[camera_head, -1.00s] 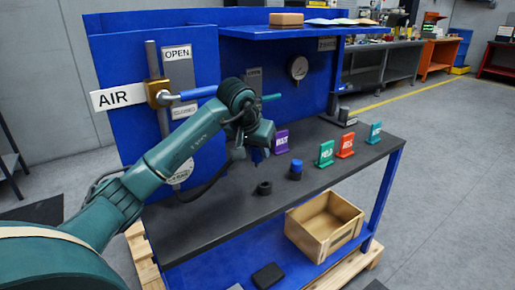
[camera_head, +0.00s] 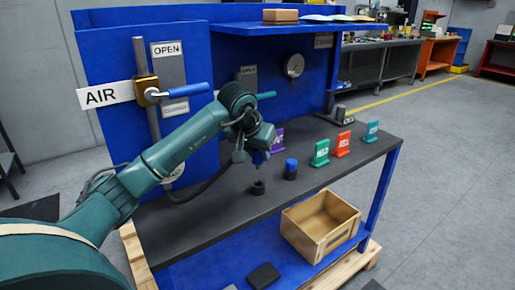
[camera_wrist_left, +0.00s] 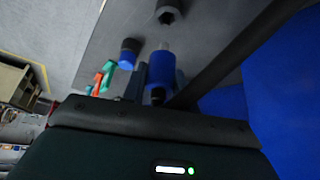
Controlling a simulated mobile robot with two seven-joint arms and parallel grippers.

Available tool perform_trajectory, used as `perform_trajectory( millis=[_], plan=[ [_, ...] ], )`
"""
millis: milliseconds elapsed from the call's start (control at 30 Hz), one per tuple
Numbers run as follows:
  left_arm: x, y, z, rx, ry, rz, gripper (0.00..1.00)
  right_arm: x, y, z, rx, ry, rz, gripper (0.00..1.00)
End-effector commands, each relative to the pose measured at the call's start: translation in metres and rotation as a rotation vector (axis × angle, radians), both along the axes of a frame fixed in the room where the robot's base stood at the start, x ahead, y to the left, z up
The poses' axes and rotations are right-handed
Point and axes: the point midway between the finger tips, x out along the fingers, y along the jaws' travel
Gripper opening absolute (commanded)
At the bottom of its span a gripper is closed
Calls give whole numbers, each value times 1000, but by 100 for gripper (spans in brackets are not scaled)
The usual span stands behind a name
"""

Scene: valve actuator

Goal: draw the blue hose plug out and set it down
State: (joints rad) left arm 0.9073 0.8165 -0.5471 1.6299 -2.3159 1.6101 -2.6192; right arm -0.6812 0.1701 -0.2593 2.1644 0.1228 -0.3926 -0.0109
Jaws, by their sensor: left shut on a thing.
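My left gripper (camera_head: 259,152) hangs above the black workbench, with a blue piece just showing below it. In the left wrist view, the blue hose plug (camera_wrist_left: 161,70), a blue cylinder with a grey tip, is held at the jaws, and my left gripper is shut on it. The grey tip points towards the bench and touches nothing that I can see. A black ring-shaped socket (camera_head: 258,187) stands on the bench below the gripper and also shows in the wrist view (camera_wrist_left: 168,14); its opening looks empty. My right gripper is not in view.
Purple, green (camera_head: 321,153), red and teal sign stands line the back right. A blue-handled air valve (camera_head: 188,90) is on the left panel. A wooden crate (camera_head: 318,225) sits below. The front bench top is clear.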

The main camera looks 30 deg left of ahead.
Motion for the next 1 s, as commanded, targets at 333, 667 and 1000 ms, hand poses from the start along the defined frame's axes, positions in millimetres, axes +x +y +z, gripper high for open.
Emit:
perform_trajectory(
  millis=[333,667,1000],
  plan=[
    [0,0,-30,-1,-2,0,2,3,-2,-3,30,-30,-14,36],
    [0,0,-34,-1,-2,0,2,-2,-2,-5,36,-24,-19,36],
    [0,0,-34,-1,-2,0,2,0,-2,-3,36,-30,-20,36]
  ],
)
